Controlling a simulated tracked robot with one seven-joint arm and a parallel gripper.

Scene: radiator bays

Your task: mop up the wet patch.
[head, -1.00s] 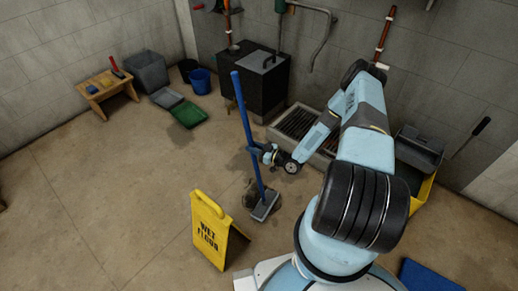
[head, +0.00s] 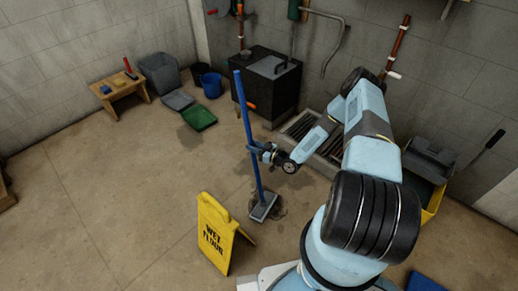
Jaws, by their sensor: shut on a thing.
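My gripper (head: 262,152) is shut on the blue handle (head: 245,115) of a mop, partway down it. The handle stands upright with a slight tilt. The mop's flat grey head (head: 264,207) is at the floor, beside the yellow sign. A dark wet patch (head: 281,211) shows on the floor around the head, partly covered by it. I cannot tell how firmly the head presses on the floor.
A yellow wet floor sign (head: 215,236) stands close to the left of the mop head. A black box (head: 265,85) and a floor grate (head: 301,127) lie behind. Buckets (head: 210,83), a green tray (head: 199,117) and a wooden stool (head: 126,91) stand farther back left. Open floor lies left.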

